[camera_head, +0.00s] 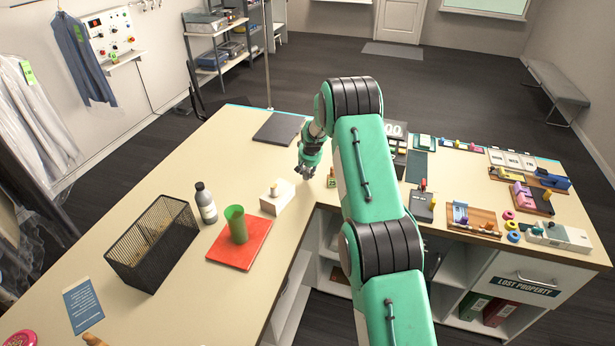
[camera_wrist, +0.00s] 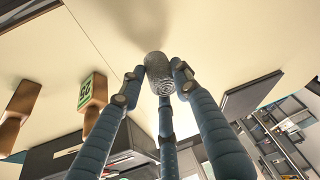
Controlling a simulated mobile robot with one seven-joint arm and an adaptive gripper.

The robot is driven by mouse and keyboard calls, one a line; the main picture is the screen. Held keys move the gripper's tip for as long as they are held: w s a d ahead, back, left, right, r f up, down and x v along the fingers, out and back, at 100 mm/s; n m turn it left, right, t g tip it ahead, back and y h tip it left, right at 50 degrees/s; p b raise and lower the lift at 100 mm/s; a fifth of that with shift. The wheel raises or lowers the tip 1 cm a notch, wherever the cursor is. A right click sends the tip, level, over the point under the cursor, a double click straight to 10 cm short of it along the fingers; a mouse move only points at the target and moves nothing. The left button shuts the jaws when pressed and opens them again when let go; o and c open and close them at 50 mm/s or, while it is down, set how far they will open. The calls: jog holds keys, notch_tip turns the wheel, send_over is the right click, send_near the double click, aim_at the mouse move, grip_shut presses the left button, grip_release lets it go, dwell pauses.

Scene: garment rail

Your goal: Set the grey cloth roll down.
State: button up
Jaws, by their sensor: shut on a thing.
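The grey cloth roll (camera_wrist: 158,75) is a short rolled bundle whose spiral end faces the camera in the wrist view. My gripper (camera_wrist: 158,86) is shut on it, with blue-grey fingers around its sides. In the head view my gripper (camera_head: 306,174) points down over the counter (camera_head: 180,180), near its inner corner; the roll cannot be made out there. A soft shadow lies on the counter beside the roll in the wrist view. I cannot tell whether the roll touches the counter.
A wooden stamp (camera_wrist: 93,92) with a green label stands close by. A dark flat mat (camera_head: 278,128) lies behind my gripper. A white box with a knob (camera_head: 277,197), a green cup (camera_head: 236,224) on a red mat (camera_head: 240,255), and a bottle (camera_head: 205,203) stand to the left.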

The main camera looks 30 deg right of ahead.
aim_at(308, 173)
jog(key=shift+f, duration=1.5)
jog(key=shift+f, duration=0.15)
jog(key=o, duration=0.8)
jog(key=shift+o, duration=0.2)
jog(key=shift+r, duration=0.25)
jog(key=v, duration=1.1)
jog(key=shift+s+r, duration=0.25)
jog(key=shift+r, duration=0.1)
jog(key=shift+a+r, duration=0.1)
jog(key=shift+a, duration=0.05)
